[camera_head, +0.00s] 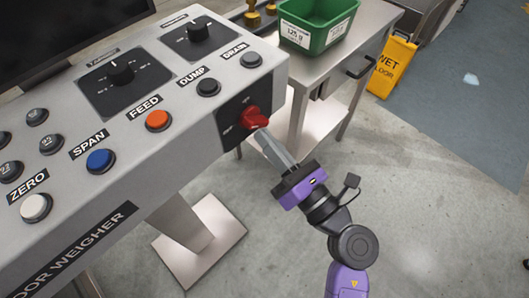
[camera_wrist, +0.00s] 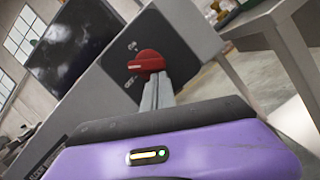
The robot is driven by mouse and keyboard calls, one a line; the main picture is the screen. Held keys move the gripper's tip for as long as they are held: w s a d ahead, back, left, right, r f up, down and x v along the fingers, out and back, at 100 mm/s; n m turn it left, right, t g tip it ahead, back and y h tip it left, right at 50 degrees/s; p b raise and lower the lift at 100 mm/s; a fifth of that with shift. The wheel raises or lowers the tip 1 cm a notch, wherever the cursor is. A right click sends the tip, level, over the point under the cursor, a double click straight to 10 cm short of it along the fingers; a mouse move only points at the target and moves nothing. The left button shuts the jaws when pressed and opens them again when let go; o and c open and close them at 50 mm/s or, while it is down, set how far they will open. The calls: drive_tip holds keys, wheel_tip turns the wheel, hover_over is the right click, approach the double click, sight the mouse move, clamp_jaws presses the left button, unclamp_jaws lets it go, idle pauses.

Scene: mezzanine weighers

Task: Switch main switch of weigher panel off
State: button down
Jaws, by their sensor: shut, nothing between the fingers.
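The weigher panel (camera_head: 195,120) is a grey console on a metal post, with labelled buttons and dials. Its main switch is a red rotary knob (camera_head: 254,118) on a black plate (camera_head: 232,122) at the panel's right end. The red knob also shows in the wrist view (camera_wrist: 147,64), with a pale line on its face lying roughly level. My gripper (camera_head: 263,138) is shut and empty, its fingertips at the lower right of the knob. In the wrist view the fingers (camera_wrist: 158,92) reach up to just under the knob. Whether they touch it I cannot tell.
A metal table (camera_head: 362,40) with a green bin (camera_head: 318,22) stands behind the panel's right end. A yellow wet-floor sign (camera_head: 393,66) stands farther right. Push buttons, including an orange one (camera_head: 158,120), line the panel.

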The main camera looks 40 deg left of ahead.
drive_tip(key=shift+w+d+r+n+g+y+b, duration=0.15)
drive_tip(key=shift+w+n+g+b, duration=0.25)
drive_tip(key=shift+n+b, duration=0.95)
drive_tip(key=shift+w+a+f+n+g+y+b, duration=0.15)
drive_tip(key=shift+n+g+b, duration=0.4)
drive_tip(key=shift+n+b, duration=0.75)
drive_tip(key=shift+w+d+r+n+g+y+b, duration=0.15)
drive_tip(key=shift+w+n+g+b, duration=0.25)
drive_tip(key=shift+n+b, duration=0.9)
drive_tip(key=shift+r, duration=0.1)
drive_tip(key=d+f+b, duration=0.3)
drive_tip(key=d+f, duration=0.3)
drive_tip(key=d, duration=0.3)
drive_tip(key=shift+s+d+f, duration=0.25)
drive_tip(key=shift+s+d, duration=0.05)
drive_tip(key=shift+s, duration=0.15)
